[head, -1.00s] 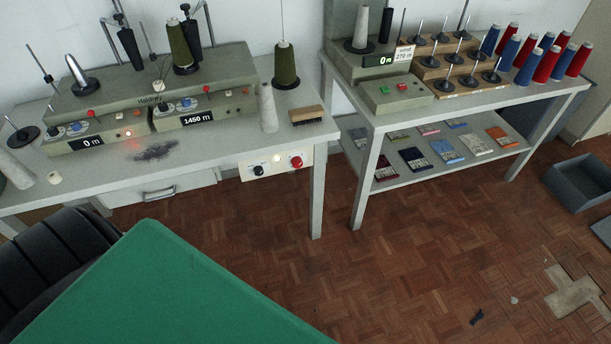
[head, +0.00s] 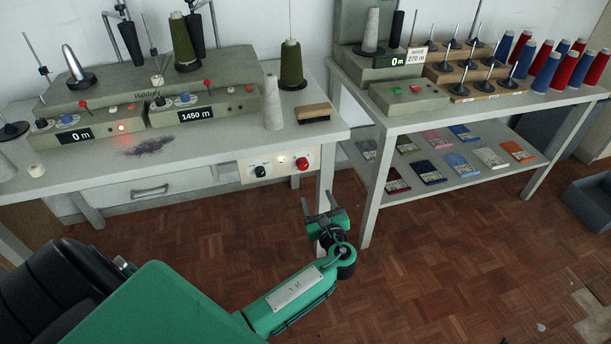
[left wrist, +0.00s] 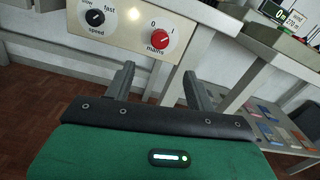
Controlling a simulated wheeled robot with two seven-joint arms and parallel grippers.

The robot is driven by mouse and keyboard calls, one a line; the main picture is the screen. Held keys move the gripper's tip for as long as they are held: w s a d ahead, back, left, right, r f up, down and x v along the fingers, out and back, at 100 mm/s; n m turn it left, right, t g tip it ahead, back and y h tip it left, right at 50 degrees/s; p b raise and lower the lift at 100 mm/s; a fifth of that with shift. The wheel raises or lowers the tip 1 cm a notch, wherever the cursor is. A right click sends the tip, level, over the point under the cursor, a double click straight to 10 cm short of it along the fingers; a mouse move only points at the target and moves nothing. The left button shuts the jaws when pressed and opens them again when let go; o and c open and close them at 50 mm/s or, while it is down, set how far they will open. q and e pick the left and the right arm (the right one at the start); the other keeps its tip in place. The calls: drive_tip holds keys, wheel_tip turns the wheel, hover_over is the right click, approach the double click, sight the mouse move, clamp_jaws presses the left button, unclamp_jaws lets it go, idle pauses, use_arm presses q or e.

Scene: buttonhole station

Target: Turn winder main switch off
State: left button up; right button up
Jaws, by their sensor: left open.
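The winder (head: 150,95) stands on the left table. Its control panel is on the table's front edge. The red mains switch (head: 302,163) is at the panel's right end. It also shows in the left wrist view (left wrist: 159,40), marked 0 and 1, and its pale pointer seems to tilt up and right, toward the 1. A pale lamp (head: 281,159) beside it looks lit. My left gripper (head: 319,203) is open and empty, below and in front of the switch, apart from it. In the left wrist view the switch lies beyond the fingers (left wrist: 159,76). My right gripper is out of view.
A black speed knob (head: 260,171) sits left of the switch. A table leg (head: 326,180) stands just behind my left gripper. A brush (head: 314,113) and a pale cone (head: 272,104) stand above the panel. A second table (head: 372,190) is to the right.

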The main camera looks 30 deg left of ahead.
sight(304, 167)
use_arm(q)
drive_tip(key=x, duration=1.3)
drive_tip(key=shift+w+b, duration=0.1)
drive_tip(key=shift+b, duration=0.25)
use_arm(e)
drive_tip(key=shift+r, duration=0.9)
use_arm(q)
drive_tip(key=c, duration=1)
